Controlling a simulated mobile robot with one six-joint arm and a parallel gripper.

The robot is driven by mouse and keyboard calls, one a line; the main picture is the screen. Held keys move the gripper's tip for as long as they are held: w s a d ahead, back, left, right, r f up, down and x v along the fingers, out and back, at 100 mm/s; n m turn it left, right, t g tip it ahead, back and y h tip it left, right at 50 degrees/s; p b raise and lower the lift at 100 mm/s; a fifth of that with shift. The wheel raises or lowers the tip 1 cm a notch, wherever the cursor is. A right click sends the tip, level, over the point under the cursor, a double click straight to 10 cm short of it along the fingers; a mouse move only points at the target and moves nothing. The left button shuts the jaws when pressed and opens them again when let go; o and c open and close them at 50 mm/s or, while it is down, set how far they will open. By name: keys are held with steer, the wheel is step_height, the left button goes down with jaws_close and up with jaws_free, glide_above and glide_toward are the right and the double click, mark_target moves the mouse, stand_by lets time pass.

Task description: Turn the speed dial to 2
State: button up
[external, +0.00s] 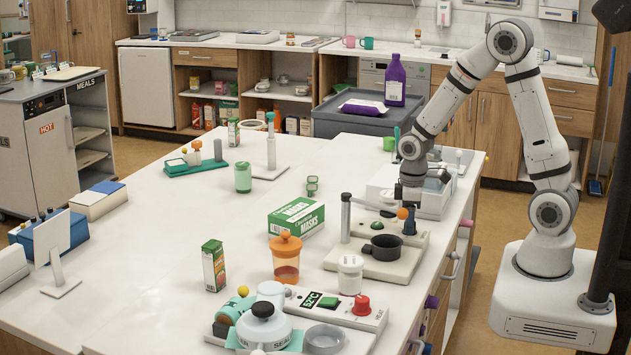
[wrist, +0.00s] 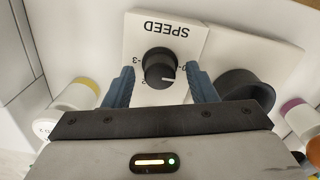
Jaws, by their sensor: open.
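The speed dial (wrist: 158,66) is a round black knob on a white panel (wrist: 185,33) marked SPEED, which reads upside down in the wrist view. Its white pointer line points to the right in the picture. A 3 and a 2 show left of the knob and a 0 at its right; other marks are hidden. My gripper (wrist: 160,72) is open, with one blue finger on each side of the dial and a gap at both sides. In the external view my gripper (external: 409,224) points down over the right side of the counter, and the dial cannot be made out.
A black round pot (external: 385,247) stands on a pale base close to my gripper. It also shows by the right finger in the wrist view (wrist: 247,84). A grey post with an arm (external: 346,218) and a white lidded jar (external: 350,274) stand nearby.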

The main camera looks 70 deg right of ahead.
steer(key=shift+f, duration=0.1)
steer(key=c, duration=1)
